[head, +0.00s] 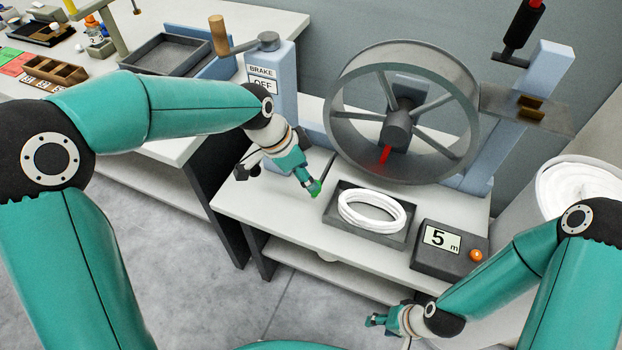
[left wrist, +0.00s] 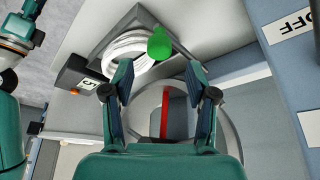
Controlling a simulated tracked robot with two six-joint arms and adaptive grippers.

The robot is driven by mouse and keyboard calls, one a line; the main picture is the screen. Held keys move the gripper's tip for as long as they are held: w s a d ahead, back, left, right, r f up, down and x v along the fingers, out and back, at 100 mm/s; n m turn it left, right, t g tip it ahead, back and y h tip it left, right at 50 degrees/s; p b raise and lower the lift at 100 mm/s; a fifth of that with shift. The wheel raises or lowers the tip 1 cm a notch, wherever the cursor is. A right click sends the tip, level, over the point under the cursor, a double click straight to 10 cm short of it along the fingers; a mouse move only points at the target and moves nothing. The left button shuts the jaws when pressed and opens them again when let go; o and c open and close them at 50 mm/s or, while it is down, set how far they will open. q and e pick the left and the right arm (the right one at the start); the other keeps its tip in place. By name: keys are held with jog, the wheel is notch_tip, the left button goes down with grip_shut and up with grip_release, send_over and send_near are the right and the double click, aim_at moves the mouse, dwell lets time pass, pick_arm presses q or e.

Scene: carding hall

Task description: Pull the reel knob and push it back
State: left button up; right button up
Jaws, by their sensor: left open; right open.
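The grey spoked reel (head: 345,120) stands upright on the bench at the back, with a dark round hub (head: 398,132) at its centre. A red strip (head: 384,156) sits below the hub and also shows in the left wrist view (left wrist: 166,112). I cannot tell which part is the knob. My left gripper (head: 312,187) is open in front of the reel, left of the tray and apart from the hub. A bright green piece (left wrist: 159,42) shows beyond its fingertips; I cannot tell if it is attached. My right gripper (head: 372,320) is open and low, in front of the bench.
A dark tray (head: 328,212) holds a white coil (head: 372,211). Right of it is a box reading 5 m (head: 440,240) with an orange button. A brake post reading OFF (head: 263,85) has a wooden-handled lever. A white bin (head: 590,185) stands at the right.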

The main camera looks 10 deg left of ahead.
pick_arm(q)
jog(key=v, duration=0.7)
jog(key=shift+r, duration=0.1)
